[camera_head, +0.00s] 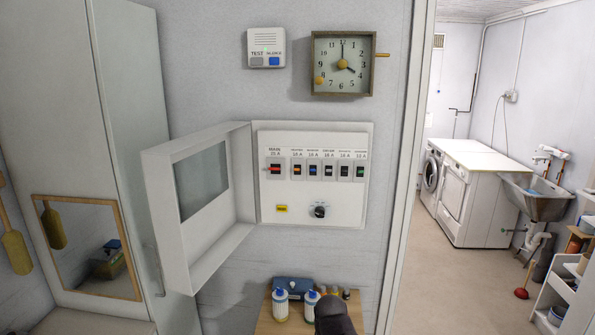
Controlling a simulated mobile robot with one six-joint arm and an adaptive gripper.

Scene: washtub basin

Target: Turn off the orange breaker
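The orange breaker (297,170) is the second switch from the left in a row of several on the white breaker panel (341,202). It sits between the red-marked main breaker (276,170) and the blue-marked breaker (313,170). The orange mark is on the upper part of its switch. The panel's grey-white door (162,215) stands wide open to the left. A dark rounded shape at the bottom centre, well below the panel, seems to be the end of my arm. Its fingers cannot be made out clearly.
A yellow label (282,208) and a dark knob (319,211) are below the breakers. A small wooden stand (265,322) with bottles (280,304) and a blue box (292,284) stands underneath. A clock (343,64) hangs above. A doorway opens right; the space before the breakers is clear.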

